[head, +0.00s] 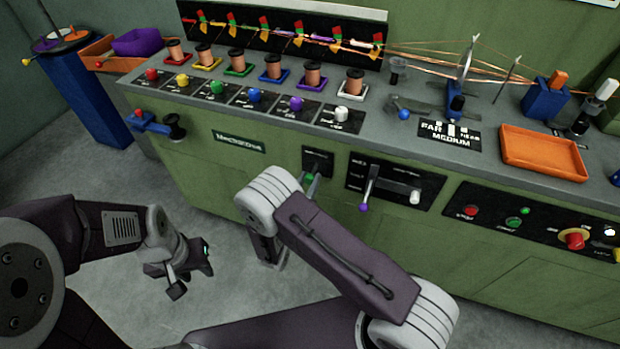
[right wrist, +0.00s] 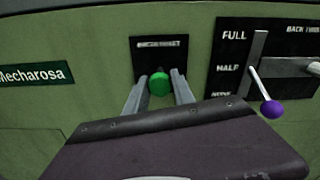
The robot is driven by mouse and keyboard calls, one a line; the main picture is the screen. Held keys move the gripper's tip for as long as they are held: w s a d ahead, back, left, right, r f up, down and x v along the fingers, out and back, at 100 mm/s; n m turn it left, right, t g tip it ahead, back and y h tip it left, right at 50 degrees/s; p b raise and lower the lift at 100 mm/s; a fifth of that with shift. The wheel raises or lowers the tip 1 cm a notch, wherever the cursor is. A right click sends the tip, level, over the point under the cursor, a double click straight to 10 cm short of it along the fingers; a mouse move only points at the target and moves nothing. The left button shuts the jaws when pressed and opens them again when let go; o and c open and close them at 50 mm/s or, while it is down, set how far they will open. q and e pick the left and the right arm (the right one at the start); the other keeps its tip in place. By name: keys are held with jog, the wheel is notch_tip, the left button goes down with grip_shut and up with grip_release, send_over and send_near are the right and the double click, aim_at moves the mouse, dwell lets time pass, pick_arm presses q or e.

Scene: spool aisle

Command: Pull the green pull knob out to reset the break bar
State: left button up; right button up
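The green pull knob (right wrist: 159,84) sits in front of a small black plate on the machine's front. In the right wrist view the two fingers of my right gripper (right wrist: 160,80) stand on either side of it, very close; whether they press on it cannot be told. In the head view the knob (head: 309,177) shows just above my right arm, which hides most of the right gripper. My left gripper (head: 189,277) hangs low over the floor at the left, its fingers apart and empty, away from the machine.
Right of the knob is a lever with a purple ball (head: 364,208) on a black panel (head: 392,184). A black knob on a blue bracket (head: 152,124) juts out at the left. Buttons (head: 471,211) lie further right.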

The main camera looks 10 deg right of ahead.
jog(key=o, duration=0.4)
jog(key=shift+f, duration=0.1)
jog(key=shift+s, duration=0.1)
jog(key=shift+a, duration=0.1)
jog(key=p+v, duration=0.1)
jog(key=v, duration=0.8)
